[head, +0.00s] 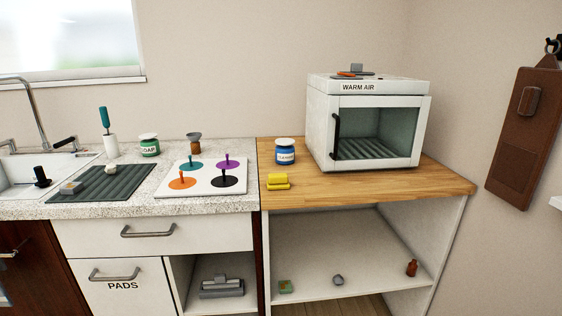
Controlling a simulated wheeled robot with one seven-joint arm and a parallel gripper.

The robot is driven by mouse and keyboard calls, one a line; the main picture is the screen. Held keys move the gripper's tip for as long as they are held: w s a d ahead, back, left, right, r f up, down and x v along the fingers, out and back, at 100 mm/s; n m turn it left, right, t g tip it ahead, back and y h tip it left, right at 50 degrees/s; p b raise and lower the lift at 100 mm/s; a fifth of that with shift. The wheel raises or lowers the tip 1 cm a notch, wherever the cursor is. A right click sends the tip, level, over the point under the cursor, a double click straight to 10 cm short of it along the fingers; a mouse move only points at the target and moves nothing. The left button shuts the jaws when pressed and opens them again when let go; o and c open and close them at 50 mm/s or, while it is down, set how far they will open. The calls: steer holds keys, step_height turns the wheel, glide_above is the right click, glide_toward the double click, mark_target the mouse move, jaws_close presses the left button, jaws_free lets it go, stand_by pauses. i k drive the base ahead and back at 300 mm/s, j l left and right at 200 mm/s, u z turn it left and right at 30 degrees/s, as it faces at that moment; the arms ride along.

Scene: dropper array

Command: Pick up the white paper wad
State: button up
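A small white crumpled wad (111,169) sits on the dark ribbed mat (95,190) on the speckled counter, at the left of the head view. It lies near the mat's far edge, in front of a white holder with a teal-handled tool (106,125). A small grey and tan block (71,188) lies on the same mat, left of the wad. My gripper is not in view.
The sink and tap (40,120) are left of the mat. A white board (208,181) with several coloured knobbed discs lies to the right. The warm air cabinet (369,90) stands on the wooden top. The counter's front strip is clear.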

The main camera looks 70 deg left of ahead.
mark_target(111, 169)
steer(key=u, duration=2.65)
steer(key=i+j+z, duration=0.1)
steer(key=i+j, duration=0.25)
steer(key=i, duration=0.15)
steer(key=i+j+z, duration=0.15)
steer(key=i+j, duration=0.2)
steer(key=i, duration=0.1)
